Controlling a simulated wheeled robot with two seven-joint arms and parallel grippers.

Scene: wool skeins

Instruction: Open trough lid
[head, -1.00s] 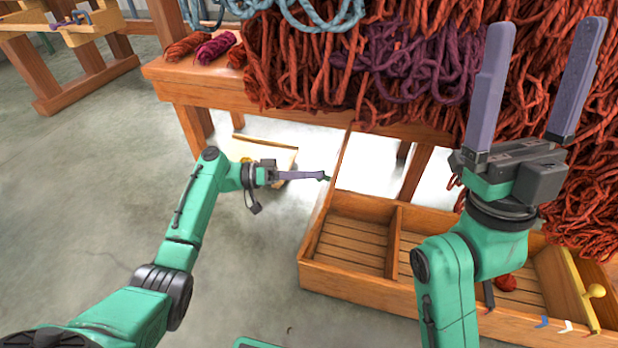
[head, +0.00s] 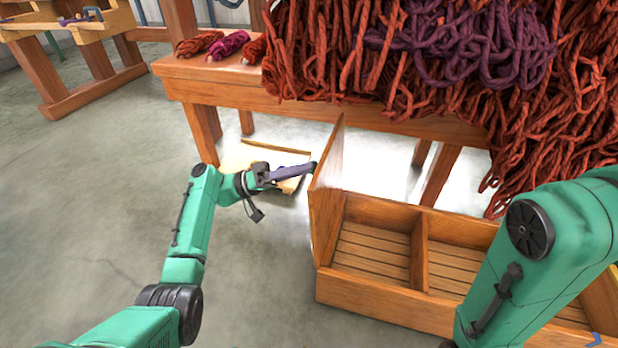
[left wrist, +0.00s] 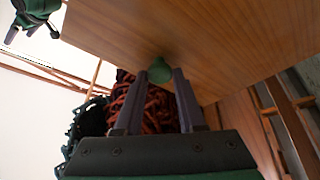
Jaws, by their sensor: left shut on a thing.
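The trough (head: 385,306) is a low wooden box with slatted compartments, in front of the bench in the head view. Its lid (head: 328,190) stands steeply upright at the left end, and that end compartment is uncovered. My left gripper (head: 312,167) is on the lid's outer left side, near its top. In the left wrist view the fingers (left wrist: 168,76) are shut on a green knob (left wrist: 160,71) on the wooden lid (left wrist: 215,35). In the head view my right arm crosses the trough's right part, its gripper out of frame; its spread fingers appear at the left wrist view's top left (left wrist: 35,22).
A wooden bench (head: 225,90) carries small skeins (head: 229,44) and a heap of rust and purple wool (head: 450,45) that hangs over its edge. A pale open box (head: 240,160) lies behind my left gripper.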

